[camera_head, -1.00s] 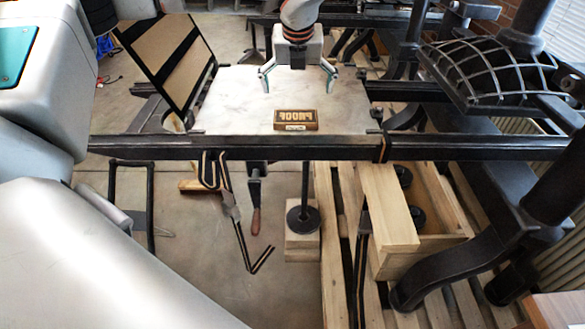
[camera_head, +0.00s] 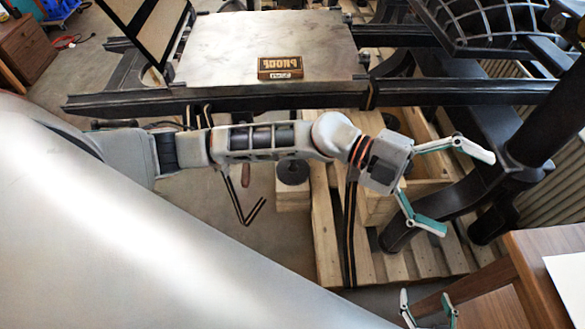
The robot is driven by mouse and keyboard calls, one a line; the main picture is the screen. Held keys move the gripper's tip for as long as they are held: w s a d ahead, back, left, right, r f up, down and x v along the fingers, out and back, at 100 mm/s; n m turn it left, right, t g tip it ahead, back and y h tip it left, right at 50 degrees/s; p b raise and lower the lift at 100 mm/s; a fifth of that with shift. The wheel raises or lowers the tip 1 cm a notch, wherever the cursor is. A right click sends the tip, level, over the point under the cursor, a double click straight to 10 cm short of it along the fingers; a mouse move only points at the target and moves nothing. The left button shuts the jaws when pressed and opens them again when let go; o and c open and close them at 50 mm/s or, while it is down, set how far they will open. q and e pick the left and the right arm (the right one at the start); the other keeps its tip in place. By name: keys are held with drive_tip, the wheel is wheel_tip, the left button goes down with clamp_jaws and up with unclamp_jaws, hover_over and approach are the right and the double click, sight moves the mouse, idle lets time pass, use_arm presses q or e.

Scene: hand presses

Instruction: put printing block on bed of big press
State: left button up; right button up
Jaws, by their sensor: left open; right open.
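The printing block (camera_head: 280,67), brown with pale reversed letters, lies flat on the bare metal bed (camera_head: 225,50) of the big press, near the bed's front edge and right of its middle. Nothing holds it. My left arm crosses the picture below the press. My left gripper (camera_head: 467,195) is open and empty, right of and nearer than the block, well apart from it. My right gripper (camera_head: 426,295) shows at the bottom edge, only its finger ends in view, open and empty.
The hinged frame (camera_head: 150,22) stands raised at the bed's left end. The press's dark rail (camera_head: 220,97) runs along the bed's front. A wooden table (camera_head: 545,270) with a white sheet is at lower right. Pallets (camera_head: 330,250) lie beneath the press.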

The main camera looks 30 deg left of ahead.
use_arm(q)
drive_tip(key=w+a+f+n+t, duration=0.2)
drive_tip(key=w+a+n+t, duration=0.35)
drive_tip(key=n+t, duration=0.65)
drive_tip(key=w+a+f+n+t+y, duration=0.2)
drive_tip(key=a+f+n+t+y, duration=0.3)
drive_tip(key=a+f+n+y, duration=0.45)
drive_tip(key=s+a+f+n+g+y, duration=0.2)
drive_tip(key=s+a+f, duration=0.5)
drive_tip(key=f, duration=0.4)
drive_tip(key=s+a+f+n+g+y, duration=0.3)
drive_tip(key=s+a+f+n+y, duration=0.1)
drive_tip(key=s+a+f, duration=0.3)
wheel_tip(320, 180, down, 4)
drive_tip(key=shift+s+a+f, duration=0.25)
drive_tip(key=shift+s+a, duration=0.1)
drive_tip(key=shift+a, duration=0.8)
